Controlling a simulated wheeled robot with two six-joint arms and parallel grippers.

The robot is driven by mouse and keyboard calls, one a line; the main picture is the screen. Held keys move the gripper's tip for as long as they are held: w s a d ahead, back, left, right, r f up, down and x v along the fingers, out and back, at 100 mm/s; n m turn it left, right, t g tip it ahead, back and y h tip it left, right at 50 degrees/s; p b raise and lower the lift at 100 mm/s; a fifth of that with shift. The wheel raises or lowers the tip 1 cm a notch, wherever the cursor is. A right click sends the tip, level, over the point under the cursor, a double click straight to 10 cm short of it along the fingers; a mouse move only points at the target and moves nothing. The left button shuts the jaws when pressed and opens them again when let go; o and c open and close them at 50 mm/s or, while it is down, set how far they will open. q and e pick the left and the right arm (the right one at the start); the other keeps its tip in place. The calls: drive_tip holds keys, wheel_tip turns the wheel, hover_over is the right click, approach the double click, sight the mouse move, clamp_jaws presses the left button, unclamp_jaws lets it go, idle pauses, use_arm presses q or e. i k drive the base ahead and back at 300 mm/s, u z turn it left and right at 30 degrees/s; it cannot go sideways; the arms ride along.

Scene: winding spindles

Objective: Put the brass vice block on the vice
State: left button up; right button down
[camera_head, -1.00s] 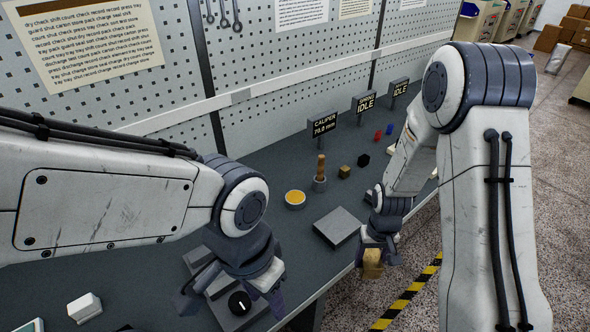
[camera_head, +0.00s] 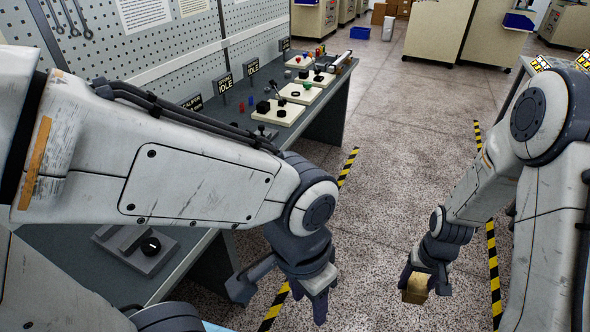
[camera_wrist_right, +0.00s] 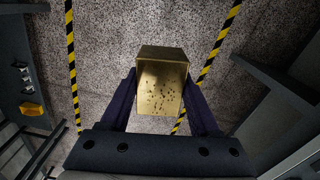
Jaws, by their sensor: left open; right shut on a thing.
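The brass vice block (camera_head: 415,289) is a gold-coloured block held in my right gripper (camera_head: 424,278), over the open floor and away from the bench. In the right wrist view the block (camera_wrist_right: 161,85) sits between the two dark fingers, its near face speckled with dark spots. My left gripper (camera_head: 284,288) is open and empty, hanging beside the bench's front edge. I cannot make out a vice for certain in either view.
The grey bench (camera_head: 190,255) runs along the left, bearing a grey device with a black knob (camera_head: 140,246) and pale trays (camera_head: 277,111) farther back. Striped floor tape (camera_head: 493,255) marks the aisle. Cabinets (camera_head: 440,35) stand far back. The middle floor is clear.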

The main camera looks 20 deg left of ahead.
sight(125, 235)
drive_tip(key=z, duration=0.1)
drive_tip(key=k, duration=0.25)
drive_tip(key=z, duration=0.1)
drive_tip(key=i, duration=1.3)
drive_tip(key=u, duration=1.65)
drive_tip(key=i, duration=0.7)
drive_tip(key=u, duration=0.85)
